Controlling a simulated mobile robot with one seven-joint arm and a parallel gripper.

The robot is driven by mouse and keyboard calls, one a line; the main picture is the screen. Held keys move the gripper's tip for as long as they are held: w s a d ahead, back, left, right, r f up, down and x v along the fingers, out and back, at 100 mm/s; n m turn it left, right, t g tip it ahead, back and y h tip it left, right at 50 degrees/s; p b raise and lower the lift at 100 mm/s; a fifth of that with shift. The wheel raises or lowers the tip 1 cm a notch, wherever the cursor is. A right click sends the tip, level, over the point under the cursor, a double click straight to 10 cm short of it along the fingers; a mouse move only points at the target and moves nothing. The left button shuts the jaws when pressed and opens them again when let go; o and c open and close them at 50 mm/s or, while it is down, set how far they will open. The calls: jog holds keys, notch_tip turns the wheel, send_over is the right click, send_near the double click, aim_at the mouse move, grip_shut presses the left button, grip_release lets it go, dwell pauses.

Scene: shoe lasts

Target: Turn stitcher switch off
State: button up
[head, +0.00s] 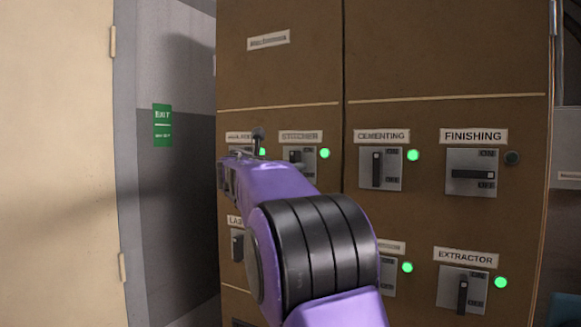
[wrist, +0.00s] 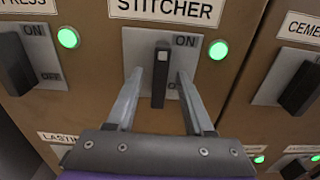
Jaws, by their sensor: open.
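The STITCHER switch (wrist: 161,76) has a dark handle standing upright on a grey plate (wrist: 135,45), with ON at its upper right and the lower label partly hidden. Its lamp (wrist: 218,50) glows green. In the wrist view my gripper (wrist: 160,74) is open, with one finger on each side of the handle; gaps show on both sides, and I cannot tell how deep the tips reach. In the head view the STITCHER switch (head: 297,156) is partly behind my purple arm, its lamp (head: 324,153) green.
The CEMENTING switch (head: 377,168) is upright with a green lamp, right of STITCHER. The FINISHING switch (head: 473,174) lies horizontal with a dark lamp. The EXTRACTOR switch (head: 462,293) is below it, lamp green. In the wrist view, a PRESS switch (wrist: 15,65) is close on the left.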

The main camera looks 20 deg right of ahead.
grip_shut()
jog(key=shift+m, duration=0.3)
jog(key=shift+f+m+b, duration=0.1)
jog(key=shift+m+b, duration=1.45)
jog(key=shift+m, duration=7.15)
grip_release()
